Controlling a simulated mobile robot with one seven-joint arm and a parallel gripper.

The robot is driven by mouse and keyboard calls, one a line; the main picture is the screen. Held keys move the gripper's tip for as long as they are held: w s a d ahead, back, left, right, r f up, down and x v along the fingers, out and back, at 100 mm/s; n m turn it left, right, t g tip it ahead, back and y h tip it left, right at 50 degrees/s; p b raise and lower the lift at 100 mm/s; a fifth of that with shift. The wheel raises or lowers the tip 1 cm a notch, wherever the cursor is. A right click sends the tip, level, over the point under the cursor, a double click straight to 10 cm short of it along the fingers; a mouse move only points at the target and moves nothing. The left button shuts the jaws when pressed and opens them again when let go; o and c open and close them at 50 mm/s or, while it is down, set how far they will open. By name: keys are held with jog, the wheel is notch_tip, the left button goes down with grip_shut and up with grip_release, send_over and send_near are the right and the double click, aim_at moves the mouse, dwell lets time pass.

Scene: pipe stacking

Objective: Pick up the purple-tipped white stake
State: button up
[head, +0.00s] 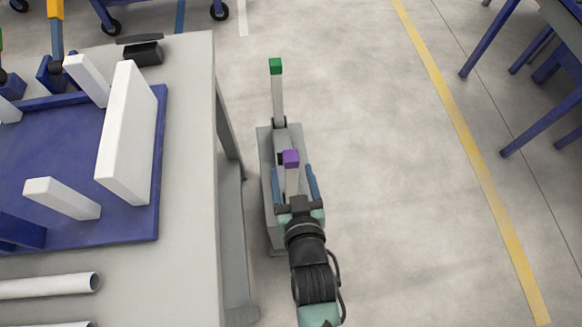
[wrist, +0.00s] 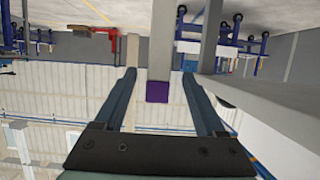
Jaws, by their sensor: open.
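The purple-tipped white stake (head: 292,180) stands upright at a narrow grey stand (head: 265,170) beside the table, with its purple tip (head: 291,157) on top. My gripper (head: 294,180) is open, with one blue-grey finger on each side of the stake. In the wrist view, which looks upside down, the stake (wrist: 163,45) comes down from the top edge. Its purple end (wrist: 157,92) shows between the open fingers of my gripper (wrist: 160,82), with a gap on both sides. The stake's lower end is hidden.
A green-tipped white stake (head: 278,95) stands just beyond, at the stand's far end. The grey table (head: 190,190) is close on the left, with a blue board (head: 120,225) holding white blocks. Open floor (head: 390,190) lies to the right.

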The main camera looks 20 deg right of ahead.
jog(key=shift+b+x, duration=0.5)
jog(key=shift+x, duration=2.95)
grip_shut()
jog(key=shift+r, duration=0.15)
